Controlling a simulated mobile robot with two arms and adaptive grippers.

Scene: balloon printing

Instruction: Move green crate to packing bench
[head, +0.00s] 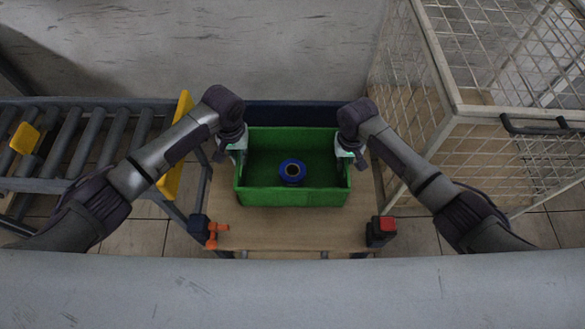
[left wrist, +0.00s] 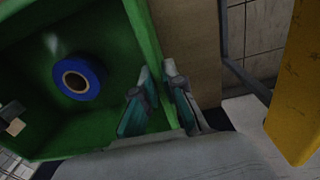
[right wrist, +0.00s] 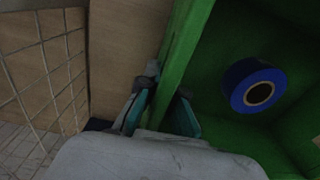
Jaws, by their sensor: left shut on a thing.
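The green crate (head: 290,197) sits level on a small wooden-topped table, with a blue ring-shaped roll (head: 292,172) inside it. My left gripper (head: 236,150) is shut on the crate's left wall; the left wrist view shows its fingers (left wrist: 160,88) on either side of that wall. My right gripper (head: 347,148) is at the crate's right wall. In the right wrist view its fingers (right wrist: 164,98) straddle the wall; whether they press on it is unclear. No packing bench is clearly identifiable.
The wooden tabletop (head: 290,232) carries an orange fitting (head: 213,236) front left and a red-topped box (head: 387,225) front right. A roller conveyor (head: 75,140) stands left. A wire mesh cage (head: 455,90) stands close on the right. A grey wall (head: 200,45) is behind.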

